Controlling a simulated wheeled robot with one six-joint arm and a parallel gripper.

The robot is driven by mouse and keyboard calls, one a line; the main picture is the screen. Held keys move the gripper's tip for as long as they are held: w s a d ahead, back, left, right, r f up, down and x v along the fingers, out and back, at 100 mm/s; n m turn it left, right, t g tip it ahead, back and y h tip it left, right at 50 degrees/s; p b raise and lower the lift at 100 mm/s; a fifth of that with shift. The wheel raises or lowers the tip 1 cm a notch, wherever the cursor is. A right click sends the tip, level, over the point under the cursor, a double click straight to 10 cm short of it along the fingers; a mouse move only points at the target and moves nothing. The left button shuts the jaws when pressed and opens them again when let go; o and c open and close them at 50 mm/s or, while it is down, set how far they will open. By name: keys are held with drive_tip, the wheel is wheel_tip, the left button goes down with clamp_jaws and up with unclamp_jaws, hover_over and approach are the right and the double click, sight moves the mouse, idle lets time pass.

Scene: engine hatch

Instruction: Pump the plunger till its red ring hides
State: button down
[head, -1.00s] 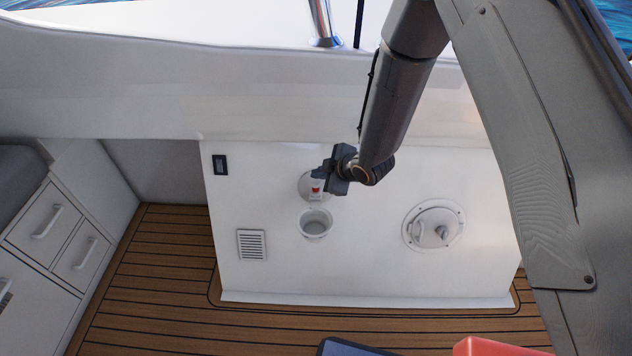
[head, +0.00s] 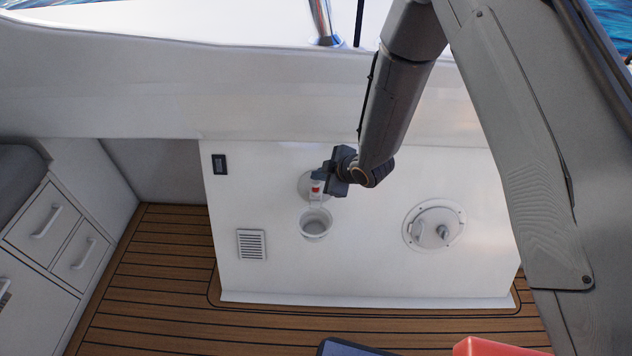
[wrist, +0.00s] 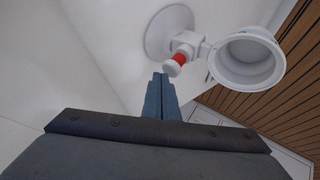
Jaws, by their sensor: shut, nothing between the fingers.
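The plunger (wrist: 173,68) is a small white knob on a white fitting with a round wall flange. Its red ring (wrist: 180,59) shows clearly in the wrist view, and red also shows in the head view (head: 316,188). My gripper (wrist: 160,78) is shut and empty. Its fingertips are close to the plunger's knob in the wrist view, seemingly just short of it; I cannot tell whether they touch. In the head view my gripper (head: 326,178) is beside the upper part of the fitting and hides some of it.
A white open cup (head: 315,224) is joined to the fitting, just below the plunger. A round hatch plate (head: 434,226) is to the right on the white panel. A vent grille (head: 252,244) and a dark switch (head: 220,165) are to the left.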

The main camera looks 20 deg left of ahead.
sight(319, 184)
drive_tip(key=shift+f+b, duration=0.6)
drive_tip(key=shift+f, duration=0.4)
idle(1.1)
idle(0.3)
drive_tip(key=shift+r+p, duration=1)
drive_tip(key=shift+r, duration=0.45)
drive_tip(key=shift+r+p, duration=1.7)
drive_tip(key=shift+r, duration=0.85)
drive_tip(key=shift+f, duration=0.1)
